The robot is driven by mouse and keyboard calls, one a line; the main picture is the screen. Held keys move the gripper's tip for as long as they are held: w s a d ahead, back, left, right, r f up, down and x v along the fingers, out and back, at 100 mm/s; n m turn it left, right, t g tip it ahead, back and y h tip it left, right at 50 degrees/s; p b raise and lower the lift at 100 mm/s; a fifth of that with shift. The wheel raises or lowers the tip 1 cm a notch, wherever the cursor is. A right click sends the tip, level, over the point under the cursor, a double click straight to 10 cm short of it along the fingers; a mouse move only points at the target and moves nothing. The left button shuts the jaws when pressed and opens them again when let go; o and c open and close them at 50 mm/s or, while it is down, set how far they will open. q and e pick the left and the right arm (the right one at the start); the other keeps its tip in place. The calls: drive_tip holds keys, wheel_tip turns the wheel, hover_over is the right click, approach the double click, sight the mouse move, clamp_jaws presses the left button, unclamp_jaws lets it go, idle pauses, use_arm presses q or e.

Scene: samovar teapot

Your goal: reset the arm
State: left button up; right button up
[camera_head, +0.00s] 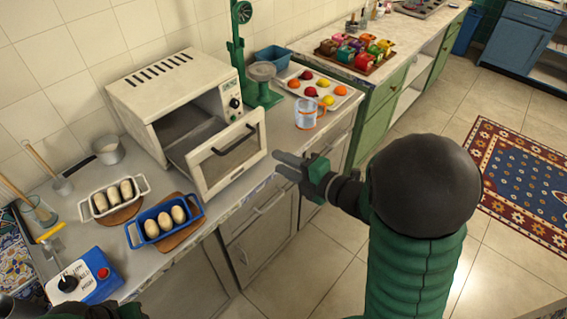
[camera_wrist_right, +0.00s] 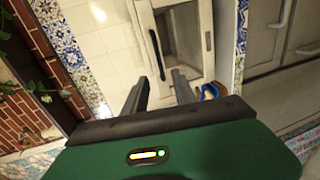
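My right arm comes in from the lower right in the head view. Its gripper (camera_head: 287,166) is in front of the counter, to the right of the white oven's door. In the right wrist view its two fingers (camera_wrist_right: 160,88) stand apart with nothing between them, so it is open and empty. At the bottom left of the head view only a dark piece of my left arm shows. The left gripper's fingers do not show there.
The white toaster oven (camera_head: 172,92) has its door (camera_head: 228,160) open. A white dish (camera_head: 142,186) and a blue dish (camera_head: 130,236) hold oblong items. A glass measuring cup (camera_head: 305,114), fruit tray (camera_head: 345,98) and green scale (camera_head: 262,92) stand right of the oven. The floor (camera_head: 320,240) is clear.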

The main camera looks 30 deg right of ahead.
idle(0.3)
drive_tip(key=s+f+m+g+h, duration=0.2)
drive_tip(key=f+m+g+h, duration=0.15)
drive_tip(key=f+m, duration=0.35)
drive_tip(key=s+f+m+g+h, duration=0.3)
drive_tip(key=f+m+g, duration=0.1)
drive_tip(key=m, duration=0.5)
drive_tip(key=s+a+f+m+g+y, duration=0.1)
drive_tip(key=s+a+f+m+g, duration=0.2)
drive_tip(key=s+a+m, duration=0.3)
drive_tip(key=s+g, duration=0.1)
drive_tip(key=s, duration=0.2)
drive_tip(key=shift+s, duration=0.2)
drive_tip(key=shift+d+g, duration=0.15)
drive_tip(key=shift+g, duration=0.1)
